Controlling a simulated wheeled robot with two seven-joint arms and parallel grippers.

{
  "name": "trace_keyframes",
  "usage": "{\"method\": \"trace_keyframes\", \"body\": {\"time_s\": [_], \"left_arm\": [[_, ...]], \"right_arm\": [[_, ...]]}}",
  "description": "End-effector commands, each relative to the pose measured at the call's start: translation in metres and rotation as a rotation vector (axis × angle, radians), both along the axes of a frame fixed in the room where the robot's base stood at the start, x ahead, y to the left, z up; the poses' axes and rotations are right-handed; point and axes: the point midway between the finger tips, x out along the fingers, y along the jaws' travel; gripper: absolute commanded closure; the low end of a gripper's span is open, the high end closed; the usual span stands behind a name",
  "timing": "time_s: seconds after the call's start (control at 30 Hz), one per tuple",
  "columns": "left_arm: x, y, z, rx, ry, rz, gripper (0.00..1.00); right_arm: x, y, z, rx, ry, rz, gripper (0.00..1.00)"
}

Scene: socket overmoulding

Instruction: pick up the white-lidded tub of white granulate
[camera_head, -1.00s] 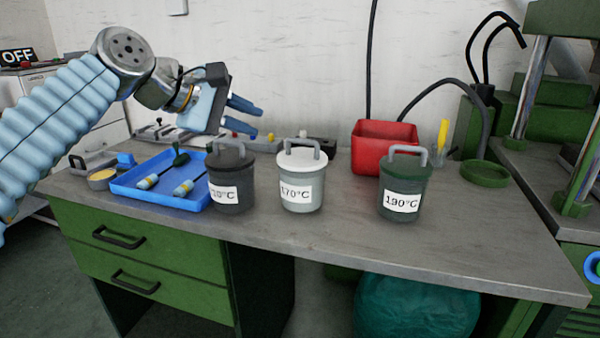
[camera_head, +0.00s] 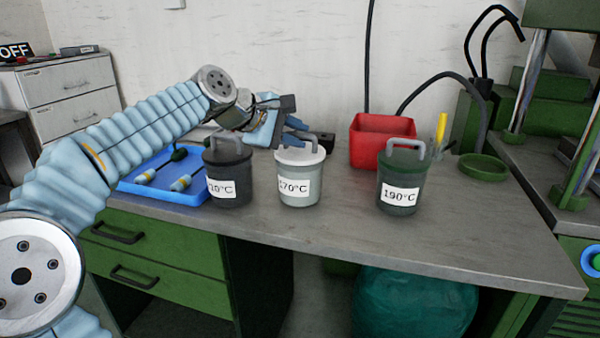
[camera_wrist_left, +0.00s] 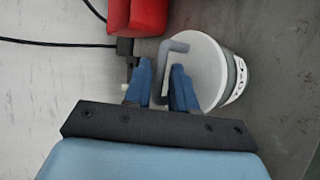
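The white-lidded tub (camera_head: 299,191) stands upright on the bench between two dark tubs, with a grey handle on its lid and a label reading about 170°C. My left gripper (camera_head: 299,130) is at the handle, just above the lid. In the left wrist view its blue fingers (camera_wrist_left: 166,82) are apart, with the grey handle (camera_wrist_left: 163,72) between them and the white lid (camera_wrist_left: 205,75) to the right. I see a gap beside the handle, so the fingers do not appear closed on it. The granulate inside is not distinguishable. My right gripper is not in view.
A dark grey tub (camera_head: 229,187) stands close on the left, and a dark green 190°C tub (camera_head: 402,185) on the right. A red bin (camera_head: 366,152) is behind. A blue tray (camera_head: 170,193) with tools lies at left. The bench front right is clear.

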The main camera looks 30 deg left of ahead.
Motion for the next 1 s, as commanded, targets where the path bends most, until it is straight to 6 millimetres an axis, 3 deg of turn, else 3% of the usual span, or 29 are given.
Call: {"method": "trace_keyframes", "body": {"time_s": [0.13, 0.3, 1.0], "left_arm": [[-0.0002, 0.0001, 0.0001, 0.000, 0.000, 0.000, 0.75], [-0.0004, 0.0001, 0.0001, 0.000, 0.000, 0.000, 1.00], [-0.0006, 0.0002, -0.0002, 0.000, 0.001, 0.000, 1.00]], "right_arm": [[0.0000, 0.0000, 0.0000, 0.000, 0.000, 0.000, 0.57], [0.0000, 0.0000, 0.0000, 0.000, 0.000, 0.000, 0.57], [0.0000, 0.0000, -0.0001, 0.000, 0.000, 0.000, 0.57]]}}
